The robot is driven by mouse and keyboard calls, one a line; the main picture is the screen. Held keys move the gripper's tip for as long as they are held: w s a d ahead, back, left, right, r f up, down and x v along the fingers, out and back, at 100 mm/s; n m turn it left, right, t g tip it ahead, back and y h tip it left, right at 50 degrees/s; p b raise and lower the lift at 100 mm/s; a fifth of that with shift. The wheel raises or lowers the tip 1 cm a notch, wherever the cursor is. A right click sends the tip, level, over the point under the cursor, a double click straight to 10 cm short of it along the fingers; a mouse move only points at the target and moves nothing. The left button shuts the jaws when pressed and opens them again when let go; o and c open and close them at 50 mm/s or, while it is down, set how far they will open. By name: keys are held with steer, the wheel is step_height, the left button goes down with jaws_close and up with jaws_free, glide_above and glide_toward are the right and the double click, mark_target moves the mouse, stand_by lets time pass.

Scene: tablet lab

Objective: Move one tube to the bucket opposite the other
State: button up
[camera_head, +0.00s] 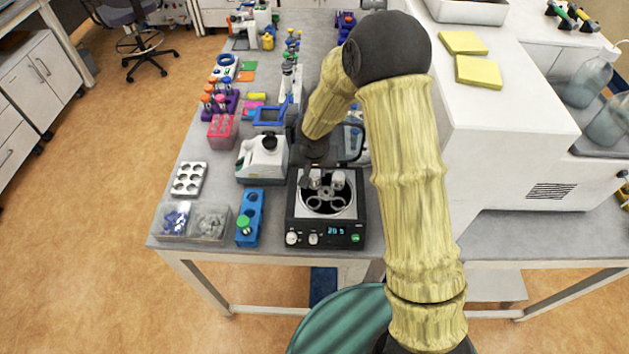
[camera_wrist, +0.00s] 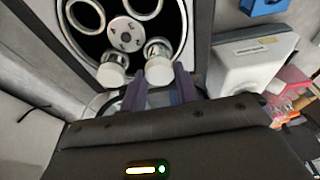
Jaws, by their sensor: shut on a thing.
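The centrifuge (camera_head: 300,237) stands open at the front of the bench, with its round rotor (camera_wrist: 125,35) showing in the wrist view. Two white-capped tubes sit side by side at the near side of the rotor in the wrist view. One tube (camera_wrist: 112,72) is on the left, clear of the fingers. The other tube (camera_wrist: 158,66) is between the fingers of my gripper (camera_wrist: 160,90), which is shut on it. Whether its lower end is inside a bucket is hidden. Two empty bucket rings, the left one (camera_wrist: 86,16) and the right one (camera_wrist: 143,6), show on the far side.
A white-and-grey device (camera_head: 262,160) stands close behind the centrifuge's left side. A blue rack (camera_head: 250,212) with a green-capped item stands to its left. Clear boxes (camera_head: 208,222) and a white well plate (camera_head: 188,179) lie further left. A large white machine (camera_head: 500,130) stands at the right.

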steer(key=shift+w+p+v, duration=0.25)
steer(key=shift+p+v, duration=0.45)
steer(key=shift+v, duration=0.3)
steer(key=shift+w+p+v, duration=0.25)
steer(key=shift+p+v, duration=0.4)
steer(key=shift+v, duration=0.4)
steer(key=shift+w+p+v, duration=0.25)
steer(key=shift+p+v, duration=0.45)
steer(key=shift+v, duration=0.3)
steer(key=shift+r, duration=0.2)
steer(key=p+v, duration=0.1)
steer(key=v, duration=0.1)
steer(key=w+p+v, duration=0.1)
steer(key=v, duration=0.1)
steer(key=shift+r+p, duration=0.1)
steer(key=shift+p, duration=0.2)
steer(key=s+b, duration=0.4)
steer(key=s, duration=0.3)
steer(key=shift+a, duration=0.15)
steer(key=shift+w+b, duration=0.2)
steer(key=shift+b, duration=0.1)
